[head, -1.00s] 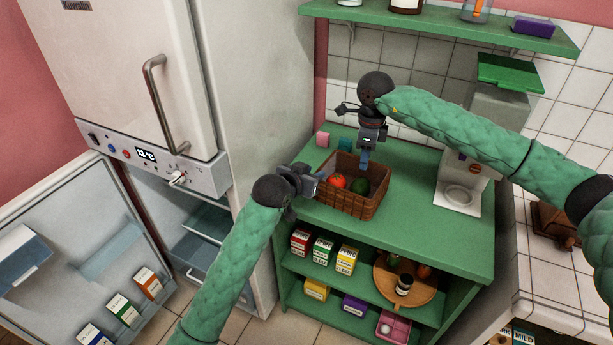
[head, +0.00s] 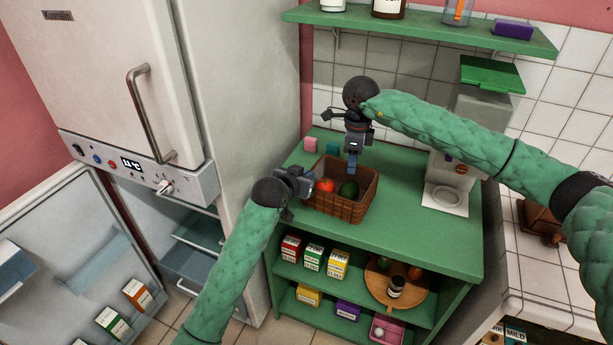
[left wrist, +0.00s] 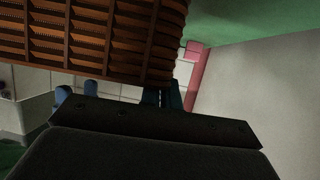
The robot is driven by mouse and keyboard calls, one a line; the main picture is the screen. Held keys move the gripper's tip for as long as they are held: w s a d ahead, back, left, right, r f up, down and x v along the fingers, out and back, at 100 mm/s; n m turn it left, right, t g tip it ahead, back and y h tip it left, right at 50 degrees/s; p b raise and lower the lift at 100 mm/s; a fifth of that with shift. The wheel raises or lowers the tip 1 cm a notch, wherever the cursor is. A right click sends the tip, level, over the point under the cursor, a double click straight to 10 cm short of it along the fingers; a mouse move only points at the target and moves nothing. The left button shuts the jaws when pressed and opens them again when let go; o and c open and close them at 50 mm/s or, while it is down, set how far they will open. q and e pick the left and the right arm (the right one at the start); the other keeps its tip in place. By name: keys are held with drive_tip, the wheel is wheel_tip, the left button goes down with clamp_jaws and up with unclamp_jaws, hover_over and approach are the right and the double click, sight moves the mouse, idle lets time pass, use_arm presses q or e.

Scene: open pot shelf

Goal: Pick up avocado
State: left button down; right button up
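A dark green avocado (head: 348,190) lies in the right part of a brown wicker basket (head: 341,207) on the green shelf top. A red tomato (head: 325,186) lies beside it in the basket. My right gripper (head: 352,168) points down at the basket's back side, just behind and above the avocado; its finger spacing is unclear. My left gripper (head: 309,186) is at the basket's left side, pointing right; its fingers look apart in the left wrist view (left wrist: 128,97), with nothing between them. The basket's wall (left wrist: 85,38) fills the top of that view.
Cartons (head: 312,257) stand on the shelf below. The counter right of the basket is clear.

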sight(350, 185)
drive_tip(key=o, duration=0.4)
drive_tip(key=shift+r, duration=0.15)
drive_tip(key=shift+c, duration=0.2)
drive_tip(key=n, duration=1.6)
drive_tip(key=shift+s+r+n, duration=0.1)
drive_tip(key=shift+s+n, duration=0.05)
drive_tip(key=shift+n, duration=0.15)
wheel_tip(350, 185, down, 11)
drive_tip(key=shift+f, duration=0.15)
